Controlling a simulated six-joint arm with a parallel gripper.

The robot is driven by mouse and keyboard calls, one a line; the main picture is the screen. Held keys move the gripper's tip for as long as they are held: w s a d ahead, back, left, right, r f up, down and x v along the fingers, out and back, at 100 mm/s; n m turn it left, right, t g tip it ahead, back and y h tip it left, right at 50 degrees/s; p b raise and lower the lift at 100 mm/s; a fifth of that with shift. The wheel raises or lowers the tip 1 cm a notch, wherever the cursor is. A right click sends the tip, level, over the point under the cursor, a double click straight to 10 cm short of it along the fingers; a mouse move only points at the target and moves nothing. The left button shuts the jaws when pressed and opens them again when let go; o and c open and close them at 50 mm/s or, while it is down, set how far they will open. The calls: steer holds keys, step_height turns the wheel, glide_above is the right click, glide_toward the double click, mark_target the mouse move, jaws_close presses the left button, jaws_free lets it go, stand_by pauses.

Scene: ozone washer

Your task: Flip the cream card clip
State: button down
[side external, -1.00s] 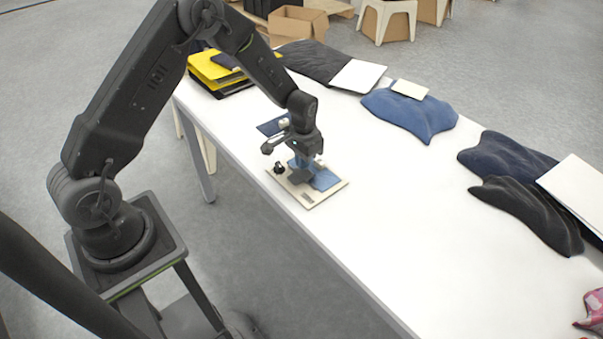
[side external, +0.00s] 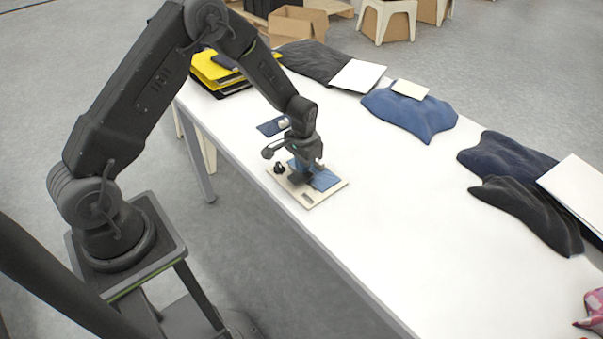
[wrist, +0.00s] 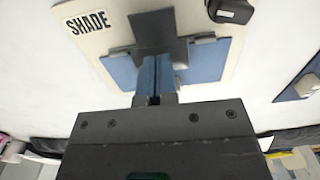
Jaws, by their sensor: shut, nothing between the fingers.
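A cream board (side external: 311,199) lies flat near the table's near edge. In the wrist view the cream board (wrist: 88,38) carries a "SHADE" label (wrist: 89,24), a blue panel (wrist: 207,60) and a dark grey piece (wrist: 160,32). My gripper (wrist: 156,58) points down at the board, its blue fingers shut together with nothing between them. The fingertips overlap the dark grey piece's lower edge; I cannot tell whether they touch it. A small pale part shows just right of the fingers. I cannot tell which pale part is the cream card clip.
A black knob (side external: 279,168) stands at the board's left corner. Yellow and black folders (side external: 217,72) and folded cloths (side external: 409,112) lie farther back. The table's middle is clear.

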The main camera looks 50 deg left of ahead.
steer(key=shift+f, duration=0.55)
steer(key=shift+r, duration=3.55)
steer(key=shift+r, duration=0.1)
step_height(320, 180, up, 10)
steer(key=r+t, duration=0.1)
glide_above(299, 183)
steer(key=s+d+r+t, duration=0.2)
steer(key=s+r, duration=0.4)
steer(key=r, duration=0.2)
steer(key=s+d+r+t, duration=0.1)
steer(key=s+r, duration=0.2)
steer(key=s, duration=0.5)
steer(key=s+d+r+t, duration=0.1)
steer(key=s+d+r, duration=0.1)
steer(key=s, duration=0.6)
steer(key=shift+s+r+t, duration=0.15)
steer(key=shift+r+t, duration=0.15)
steer(key=shift+r, duration=0.2)
